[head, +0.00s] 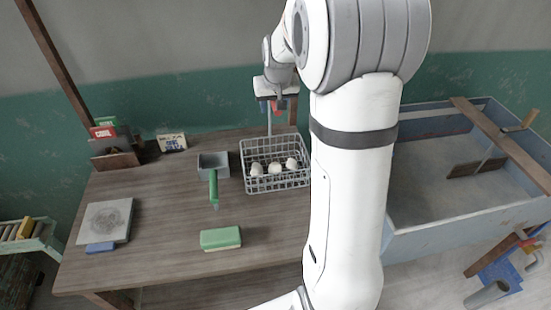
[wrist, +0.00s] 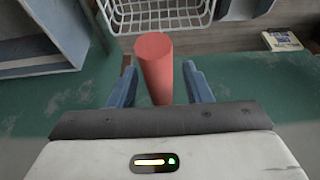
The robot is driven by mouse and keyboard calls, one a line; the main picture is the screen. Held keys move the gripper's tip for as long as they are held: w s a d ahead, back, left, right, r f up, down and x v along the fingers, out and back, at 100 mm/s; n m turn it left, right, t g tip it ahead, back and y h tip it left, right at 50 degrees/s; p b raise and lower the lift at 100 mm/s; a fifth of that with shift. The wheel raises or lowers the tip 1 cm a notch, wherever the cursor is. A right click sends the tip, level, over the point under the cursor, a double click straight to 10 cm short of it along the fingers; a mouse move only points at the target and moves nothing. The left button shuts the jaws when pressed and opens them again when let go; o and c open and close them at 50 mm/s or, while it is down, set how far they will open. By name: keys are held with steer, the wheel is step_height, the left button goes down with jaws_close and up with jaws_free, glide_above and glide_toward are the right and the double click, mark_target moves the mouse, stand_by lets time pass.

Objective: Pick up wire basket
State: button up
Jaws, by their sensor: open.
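The grey wire basket (head: 274,184) stands on the table's far right part with several whitish lumps (head: 274,168) in it. Part of its white-grey wire wall shows at the top of the wrist view (wrist: 165,18). A thin grey post (head: 269,121) rises at the basket's far side up to my gripper (head: 272,104). In the wrist view my gripper (wrist: 158,84) is open, its blue fingers on either side of a red cylinder (wrist: 154,70). Gaps show between cylinder and fingers. I cannot tell how the cylinder joins the post or basket.
On the wooden table (head: 165,205) are a grey bin (head: 214,160), a green-handled tool (head: 213,188), a green sponge (head: 221,238), a square slab (head: 105,220) and a card holder (head: 115,159). A blue-grey trough (head: 450,232) stands at right. The green wall is close behind.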

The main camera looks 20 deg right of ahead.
steer(key=shift+w+f, duration=0.15)
steer(key=shift+f, duration=0.35)
jaws_close()
stand_by(0.3)
